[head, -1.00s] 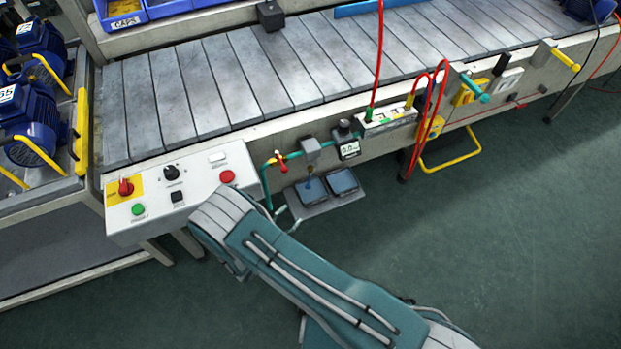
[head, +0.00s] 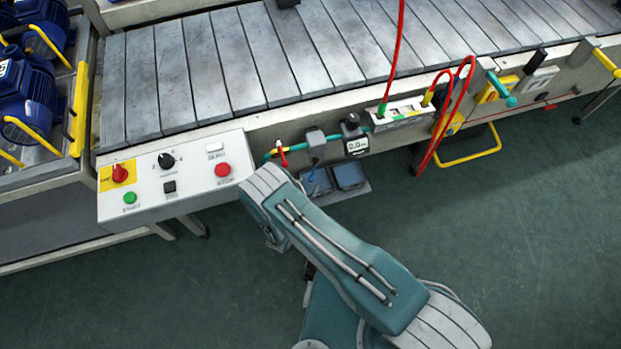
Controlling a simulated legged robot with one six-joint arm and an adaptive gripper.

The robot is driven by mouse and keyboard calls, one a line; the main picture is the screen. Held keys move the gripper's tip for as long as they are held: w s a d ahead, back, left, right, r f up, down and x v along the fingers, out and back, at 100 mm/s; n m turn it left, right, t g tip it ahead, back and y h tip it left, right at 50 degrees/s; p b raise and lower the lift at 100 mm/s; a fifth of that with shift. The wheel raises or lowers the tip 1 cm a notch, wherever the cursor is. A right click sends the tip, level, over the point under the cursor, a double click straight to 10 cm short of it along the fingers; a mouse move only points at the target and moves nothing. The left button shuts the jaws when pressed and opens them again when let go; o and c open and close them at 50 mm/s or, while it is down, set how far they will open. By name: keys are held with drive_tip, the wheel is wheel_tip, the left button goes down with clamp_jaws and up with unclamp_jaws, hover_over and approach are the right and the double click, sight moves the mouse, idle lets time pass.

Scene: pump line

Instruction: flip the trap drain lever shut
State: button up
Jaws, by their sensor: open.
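A grey box (head: 316,138), which looks like the trap, sits on the teal air line along the bench front. My arm's teal and white end section lies just left of and below this lever in the picture. My gripper is hidden beneath the arm, so its fingers and their distance from the lever do not show.
A red valve lever (head: 282,157) is left of the trap and a gauge (head: 356,146) right of it. Dark blue pedals (head: 349,176) lie below. A control box (head: 178,175) juts out at left. Red hoses (head: 447,120) hang at right. The green floor (head: 520,230) is clear.

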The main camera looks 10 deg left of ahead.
sight(313, 172)
drive_tip(key=shift+x, duration=1.1)
drive_tip(key=shift+w, duration=0.2)
drive_tip(key=shift+a, duration=0.1)
clamp_jaws()
drive_tip(key=shift+w+a+m+g+h, duration=0.1)
drive_tip(key=shift+a+m+g+h, duration=0.25)
drive_tip(key=shift+m+h, duration=0.5)
drive_tip(key=shift+a+m+g+h, duration=0.35)
drive_tip(key=shift+m+h, duration=0.2)
drive_tip(key=shift+h, duration=0.6)
